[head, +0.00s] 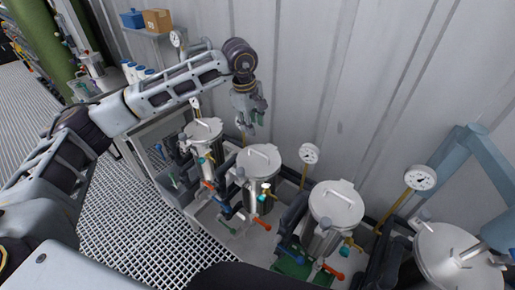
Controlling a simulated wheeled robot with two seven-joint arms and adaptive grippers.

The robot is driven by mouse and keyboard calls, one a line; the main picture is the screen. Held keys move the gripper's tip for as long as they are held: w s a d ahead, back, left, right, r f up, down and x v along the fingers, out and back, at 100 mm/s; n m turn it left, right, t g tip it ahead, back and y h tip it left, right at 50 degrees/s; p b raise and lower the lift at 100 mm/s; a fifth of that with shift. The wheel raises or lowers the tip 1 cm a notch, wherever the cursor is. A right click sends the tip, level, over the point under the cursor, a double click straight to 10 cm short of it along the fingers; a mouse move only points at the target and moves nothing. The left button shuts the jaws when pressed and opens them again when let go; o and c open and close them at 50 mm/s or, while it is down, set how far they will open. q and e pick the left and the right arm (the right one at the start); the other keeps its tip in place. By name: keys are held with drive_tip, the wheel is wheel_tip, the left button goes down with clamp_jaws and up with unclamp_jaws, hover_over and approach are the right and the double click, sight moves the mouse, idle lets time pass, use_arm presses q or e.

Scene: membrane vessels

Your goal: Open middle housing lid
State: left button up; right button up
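Several steel housings with flat round lids stand in a row along the wall. The one I take as the middle housing has a closed lid (262,153) with a bar handle on top. To its left is another lidded housing (203,129), and to its right a third (338,207); both lids look closed. My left gripper (251,120) hangs fingers down above and behind the middle lid, apart from it. Its fingers look spread and hold nothing. My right gripper does not show.
Pressure gauges (309,153) on yellow stems stand behind the housings. Coloured valve handles (265,191) stick out in front. A larger vessel (447,252) and a blue-grey frame (466,150) are at right. The grating floor (130,215) at left is clear.

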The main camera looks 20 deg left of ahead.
sight(258, 151)
use_arm(q)
drive_tip(key=f, duration=0.4)
drive_tip(key=w+f+p, duration=0.1)
drive_tip(key=f, duration=0.4)
drive_tip(key=w+d+f+p, duration=0.1)
drive_tip(key=f, duration=0.3)
drive_tip(key=shift+w+f, duration=0.15)
drive_tip(key=shift+w, duration=0.1)
clamp_jaws()
